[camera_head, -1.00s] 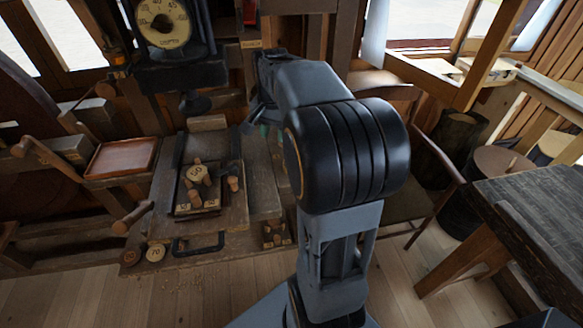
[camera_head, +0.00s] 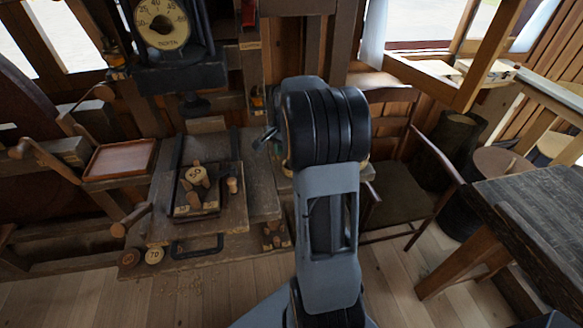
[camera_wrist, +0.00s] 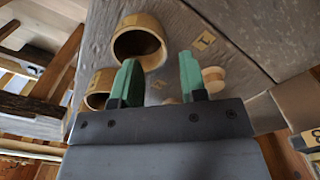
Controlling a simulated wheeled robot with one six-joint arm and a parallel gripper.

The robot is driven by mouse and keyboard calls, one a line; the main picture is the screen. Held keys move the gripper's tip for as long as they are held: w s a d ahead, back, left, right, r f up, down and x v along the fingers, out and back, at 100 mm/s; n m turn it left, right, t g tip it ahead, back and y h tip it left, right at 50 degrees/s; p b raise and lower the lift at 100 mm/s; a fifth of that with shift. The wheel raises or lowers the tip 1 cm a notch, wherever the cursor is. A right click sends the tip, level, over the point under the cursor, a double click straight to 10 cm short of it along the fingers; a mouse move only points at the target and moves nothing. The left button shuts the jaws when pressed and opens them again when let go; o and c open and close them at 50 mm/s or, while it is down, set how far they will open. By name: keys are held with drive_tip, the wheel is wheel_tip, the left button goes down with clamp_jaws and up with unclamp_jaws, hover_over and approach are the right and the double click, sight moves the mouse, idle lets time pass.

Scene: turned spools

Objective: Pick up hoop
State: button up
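In the wrist view, a hollow wooden ring-like piece (camera_wrist: 140,40) stands on a worn grey wooden surface, beyond my left finger. A smaller hollow round piece (camera_wrist: 100,88) lies nearer, left of that finger. I cannot tell which of the two is the hoop. My gripper (camera_wrist: 160,76) is open, with two green fingertips apart and nothing held between them. A pale wooden spool (camera_wrist: 213,80) is just right of the right finger. In the head view my arm hides the gripper and these pieces.
Small numbered tags (camera_wrist: 205,40) lie on the surface. In the head view, a dark tray (camera_head: 207,212) holds several turned pieces on the bench left of my arm. A red-brown tray (camera_head: 120,158), a dial scale (camera_head: 162,22), a chair (camera_head: 405,200) and a table (camera_head: 530,205) surround it.

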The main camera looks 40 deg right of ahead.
drive_tip(key=shift+w+a+f, duration=0.1)
drive_tip(key=shift+a+f, duration=0.05)
drive_tip(key=shift+f, duration=2.1)
drive_tip(key=shift+c, duration=0.2)
clamp_jaws()
